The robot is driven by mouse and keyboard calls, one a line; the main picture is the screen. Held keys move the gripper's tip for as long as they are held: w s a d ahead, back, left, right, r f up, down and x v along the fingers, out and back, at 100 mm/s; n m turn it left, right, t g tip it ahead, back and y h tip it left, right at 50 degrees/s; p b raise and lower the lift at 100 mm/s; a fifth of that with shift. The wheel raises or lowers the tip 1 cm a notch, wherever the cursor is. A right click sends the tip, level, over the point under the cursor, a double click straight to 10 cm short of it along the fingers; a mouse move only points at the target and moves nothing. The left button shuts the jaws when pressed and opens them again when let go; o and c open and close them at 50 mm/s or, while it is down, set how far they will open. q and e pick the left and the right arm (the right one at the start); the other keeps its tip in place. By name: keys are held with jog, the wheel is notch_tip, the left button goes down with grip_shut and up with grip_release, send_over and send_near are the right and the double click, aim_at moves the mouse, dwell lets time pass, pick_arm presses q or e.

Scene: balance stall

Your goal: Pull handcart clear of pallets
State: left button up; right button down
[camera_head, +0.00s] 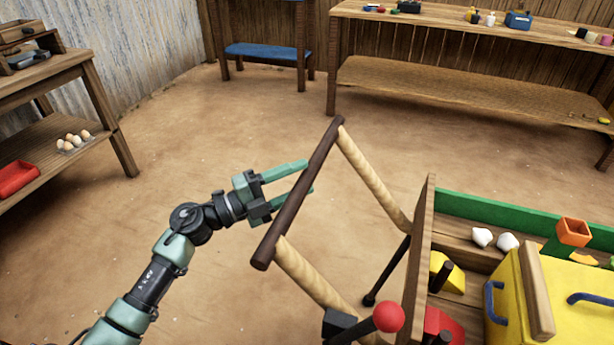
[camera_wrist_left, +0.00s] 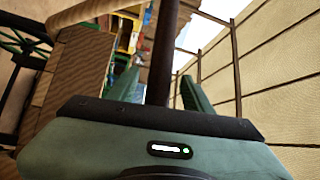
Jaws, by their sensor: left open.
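The handcart's dark wooden handlebar (camera_head: 300,190) runs diagonally between two pale shafts (camera_head: 375,182), which lead right to the cart's wooden end board (camera_head: 420,262). My left gripper (camera_head: 309,176) is open at the middle of the bar, its green fingers reaching to it from the left. In the left wrist view the bar (camera_wrist_left: 164,50) stands between the two open fingers (camera_wrist_left: 160,88); contact with either finger cannot be told. The cart bed holds a yellow box (camera_head: 570,300) and several coloured pieces. No pallets can be made out. My right gripper is not in view.
A wooden shelf table (camera_head: 50,75) with a red tray (camera_head: 17,178) and eggs stands at left. A long workbench (camera_head: 470,85) and a blue-topped stand (camera_head: 262,52) are at the back. Bare dirt floor (camera_head: 200,140) lies open left of the handlebar. A red knob (camera_head: 388,317) sits near the cart.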

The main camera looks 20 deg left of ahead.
pick_arm(q)
jog(key=shift+x, duration=1.15)
jog(key=shift+c, duration=0.3)
grip_shut()
dwell(0.3)
